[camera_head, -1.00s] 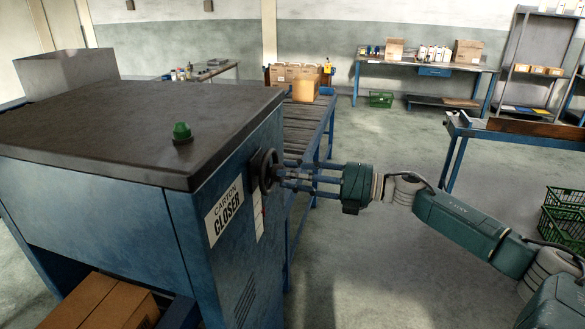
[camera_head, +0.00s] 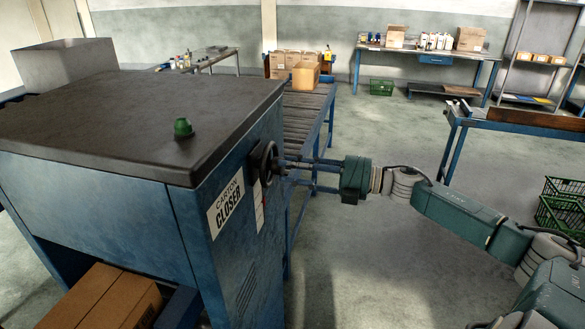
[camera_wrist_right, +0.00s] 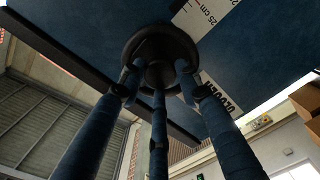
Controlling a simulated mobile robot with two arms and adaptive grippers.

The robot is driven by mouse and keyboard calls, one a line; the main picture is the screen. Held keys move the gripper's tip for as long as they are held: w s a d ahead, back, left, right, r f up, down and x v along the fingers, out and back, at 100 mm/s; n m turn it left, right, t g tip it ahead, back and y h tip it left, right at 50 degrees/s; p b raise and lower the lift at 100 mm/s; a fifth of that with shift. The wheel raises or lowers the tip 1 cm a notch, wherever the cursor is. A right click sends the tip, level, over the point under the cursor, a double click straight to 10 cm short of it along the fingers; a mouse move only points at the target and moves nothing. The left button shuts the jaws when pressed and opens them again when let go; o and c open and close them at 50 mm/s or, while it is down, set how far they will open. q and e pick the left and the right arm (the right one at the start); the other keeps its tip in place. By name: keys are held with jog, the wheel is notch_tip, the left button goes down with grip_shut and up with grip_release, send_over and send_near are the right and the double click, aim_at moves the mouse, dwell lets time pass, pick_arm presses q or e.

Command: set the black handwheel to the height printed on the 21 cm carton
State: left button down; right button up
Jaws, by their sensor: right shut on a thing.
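The black handwheel (camera_head: 264,162) sits on the side of the blue carton closer (camera_head: 150,227), near its upper edge. My right gripper (camera_head: 279,166) reaches it from the right and is shut on it. In the right wrist view, the fingers of my right gripper (camera_wrist_right: 156,88) close around the handwheel (camera_wrist_right: 162,50). A white height scale (camera_wrist_right: 205,14) with a "25 cm" mark shows beside the wheel in that view. In the head view the scale strip (camera_head: 259,206) is too small to read. A brown carton (camera_head: 105,298) lies at the machine's lower front. My left gripper is not in view.
A roller conveyor (camera_head: 305,120) runs behind the machine with a carton (camera_head: 306,76) on it. A green knob (camera_head: 183,128) stands on the machine's dark top. A blue table (camera_head: 520,122) and green crates (camera_head: 560,205) stand at the right. The floor between is clear.

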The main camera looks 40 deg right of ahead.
jog(key=o, duration=1)
jog(key=shift+s+a+f, duration=0.1)
jog(key=shift+a+f, duration=0.1)
jog(key=shift+f, duration=0.05)
jog(key=shift+o, duration=0.9)
jog(key=shift+r, duration=0.2)
jog(key=shift+v, duration=0.85)
jog(key=v, duration=1)
jog(key=shift+d, duration=0.2)
